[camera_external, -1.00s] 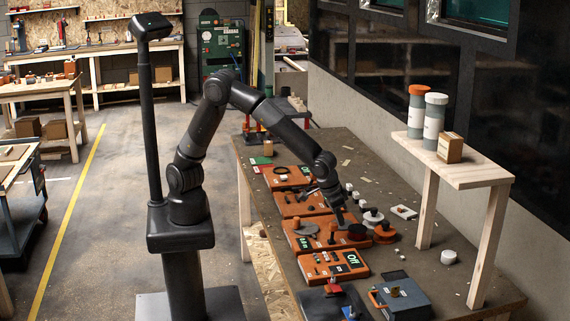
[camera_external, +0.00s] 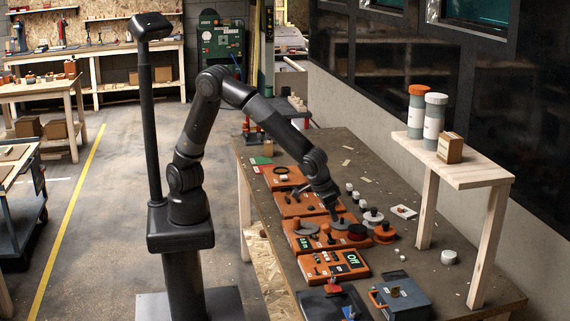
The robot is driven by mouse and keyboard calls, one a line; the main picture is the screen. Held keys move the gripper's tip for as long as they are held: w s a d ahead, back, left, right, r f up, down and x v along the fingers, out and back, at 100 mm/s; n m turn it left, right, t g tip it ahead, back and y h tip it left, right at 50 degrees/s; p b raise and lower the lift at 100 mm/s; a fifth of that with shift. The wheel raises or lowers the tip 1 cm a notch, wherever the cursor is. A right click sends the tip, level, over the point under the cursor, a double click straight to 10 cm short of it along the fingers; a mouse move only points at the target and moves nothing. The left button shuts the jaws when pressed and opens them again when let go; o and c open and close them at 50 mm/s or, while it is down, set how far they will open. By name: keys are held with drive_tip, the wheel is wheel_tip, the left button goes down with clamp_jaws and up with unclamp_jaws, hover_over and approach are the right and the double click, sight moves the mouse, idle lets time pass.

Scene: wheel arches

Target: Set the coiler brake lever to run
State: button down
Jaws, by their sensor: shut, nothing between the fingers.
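Several orange panels stand in a row along the dark workbench. My gripper (camera_external: 334,213) is shut and empty, pointing down over the orange panel (camera_external: 305,246) that carries round grey and dark discs. A grey disc (camera_external: 307,228) sits at this panel's left, and a dark red disc (camera_external: 357,232) at its right. The fingertips are just above or at the panel's back part; I cannot tell whether they touch anything. The coiler brake lever is too small to make out for certain, and its setting cannot be read.
In front is an orange panel with a lit display reading "Off" (camera_external: 352,258). A blue-grey box (camera_external: 403,298) stands nearer the camera. Spools (camera_external: 384,233) and small white pieces lie right of the panels. A raised wooden shelf (camera_external: 470,173) holds two canisters and a small box.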

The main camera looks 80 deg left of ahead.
idle(0.3)
drive_tip(key=w+r, duration=0.2)
drive_tip(key=w, duration=0.2)
wheel_tip(320, 180, up, 7)
hover_over(324, 226)
idle(0.5)
drive_tip(key=s+a+r, duration=0.2)
drive_tip(key=a+r, duration=0.2)
drive_tip(key=a, duration=0.7)
drive_tip(key=s+a+r, duration=0.3)
drive_tip(key=a, duration=0.8)
drive_tip(key=s+a+t, duration=0.1)
drive_tip(key=s+a, duration=1.2)
drive_tip(key=s, duration=0.1)
drive_tip(key=shift+s+f, duration=0.25)
drive_tip(key=shift+s, duration=0.05)
